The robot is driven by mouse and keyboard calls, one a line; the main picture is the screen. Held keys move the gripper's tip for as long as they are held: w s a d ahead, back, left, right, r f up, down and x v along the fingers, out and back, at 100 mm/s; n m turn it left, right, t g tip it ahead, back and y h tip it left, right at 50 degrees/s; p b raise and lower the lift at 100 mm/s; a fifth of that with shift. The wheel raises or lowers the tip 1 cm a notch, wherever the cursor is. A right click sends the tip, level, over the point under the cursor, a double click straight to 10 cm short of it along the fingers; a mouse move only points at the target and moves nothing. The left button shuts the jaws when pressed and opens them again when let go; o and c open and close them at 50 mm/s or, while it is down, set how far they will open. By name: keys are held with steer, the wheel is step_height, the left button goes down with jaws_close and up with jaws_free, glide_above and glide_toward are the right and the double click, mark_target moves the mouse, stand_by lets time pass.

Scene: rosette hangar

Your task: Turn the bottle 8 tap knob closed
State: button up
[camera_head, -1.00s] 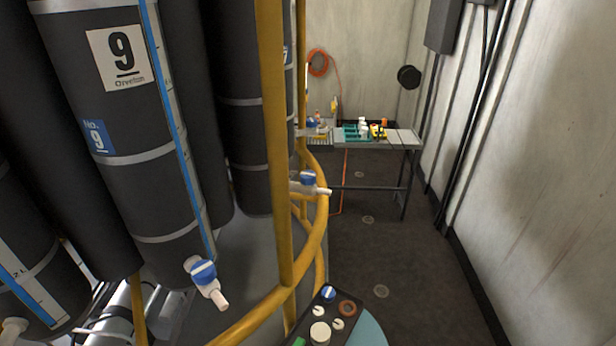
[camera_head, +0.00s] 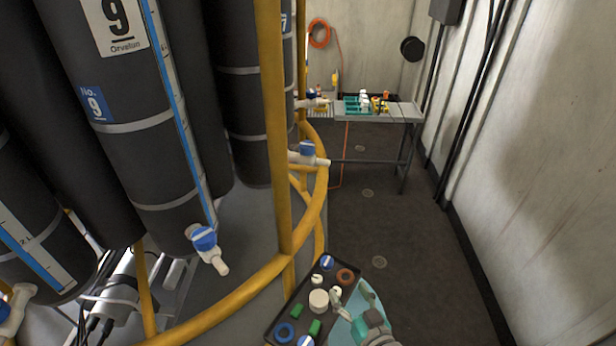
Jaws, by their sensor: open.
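No bottle that reads 8 shows. The near bottle (camera_head: 140,165) is dark with bands and a number 9 label. Its tap is white with a blue knob (camera_head: 204,238), above a spout pointing down right. A second dark bottle (camera_head: 245,115) stands behind it; a partly cut-off label there looks like a 7. A white tap with a blue knob (camera_head: 307,149) sticks out to the right near it. Another tap (camera_head: 8,308) is cut off at the left edge.
A yellow rail (camera_head: 240,292) curves around the bottles, with a yellow post (camera_head: 273,120) in front. A black tray (camera_head: 270,335) with knobs, rings and green blocks sits at the bottom. A bench (camera_head: 385,112) with small items stands at the back. The floor (camera_head: 385,215) on the right is clear.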

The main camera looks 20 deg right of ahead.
steer(key=w+d+r+n+y, duration=0.1)
steer(key=w+r, duration=0.4)
steer(key=w, duration=0.2)
steer(key=w+r+n+y, duration=0.1)
steer(key=w+r+y, duration=0.1)
steer(key=w+r, duration=0.4)
steer(key=n+y, duration=0.3)
glide_toward(312, 152)
steer(key=w, duration=0.1)
steer(key=shift+t, duration=0.4)
steer(key=x, duration=1.1)
steer(key=shift+a+f, duration=0.25)
steer(key=c, duration=1.2)
